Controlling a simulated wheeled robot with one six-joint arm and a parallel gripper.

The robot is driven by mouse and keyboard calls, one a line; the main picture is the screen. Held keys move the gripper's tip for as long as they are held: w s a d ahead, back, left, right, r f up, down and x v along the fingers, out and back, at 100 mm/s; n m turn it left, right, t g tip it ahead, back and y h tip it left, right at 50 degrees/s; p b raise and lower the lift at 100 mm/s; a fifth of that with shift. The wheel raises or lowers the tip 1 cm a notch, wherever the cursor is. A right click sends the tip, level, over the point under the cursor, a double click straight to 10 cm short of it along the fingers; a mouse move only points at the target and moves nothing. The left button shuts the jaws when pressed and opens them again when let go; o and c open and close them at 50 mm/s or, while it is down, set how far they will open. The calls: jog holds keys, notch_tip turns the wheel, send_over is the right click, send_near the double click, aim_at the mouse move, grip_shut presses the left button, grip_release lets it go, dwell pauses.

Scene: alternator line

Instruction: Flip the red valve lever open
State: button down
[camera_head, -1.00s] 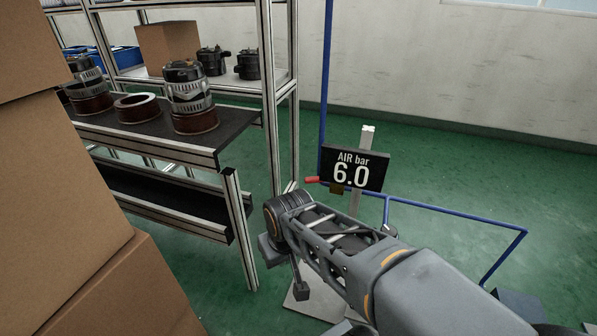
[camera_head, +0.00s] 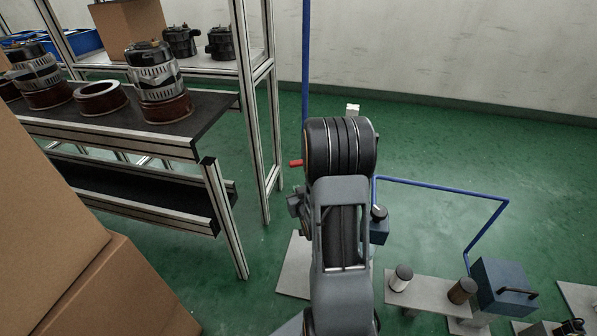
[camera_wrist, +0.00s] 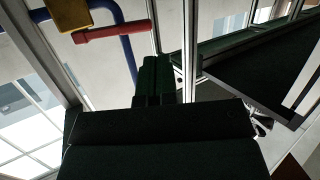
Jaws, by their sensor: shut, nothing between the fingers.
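The red valve lever (camera_head: 296,163) shows in the head view as a short red stub just left of my arm, by the upright blue pipe (camera_head: 305,70). In the wrist view the red lever (camera_wrist: 112,31) lies nearly level near the top, beside a yellow valve body (camera_wrist: 70,13) and the bent blue pipe. My gripper (camera_wrist: 155,62) is shut and empty, its fingertips below the lever's right end. A small gap shows between them in the picture; I cannot tell the depth. In the head view my arm hides the gripper and the valve body.
A workbench (camera_head: 180,135) with alternator parts stands at the left, and cardboard boxes (camera_head: 50,190) fill the near left. A blue pipe runs right to a blue box (camera_head: 502,287). Small cylinders stand on a grey plate (camera_head: 430,292). Open green floor lies behind.

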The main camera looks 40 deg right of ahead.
jog(key=s+d+f+m+t+h, duration=0.1)
jog(key=s+d+f+t, duration=0.1)
jog(key=s+d, duration=0.1)
jog(key=b, duration=0.3)
send_near(297, 166)
jog(key=shift+t+h, duration=0.3)
jog(key=shift+t, duration=0.1)
jog(key=x, duration=0.7)
jog(key=shift+w+f, duration=0.25)
jog(key=shift+f, duration=0.1)
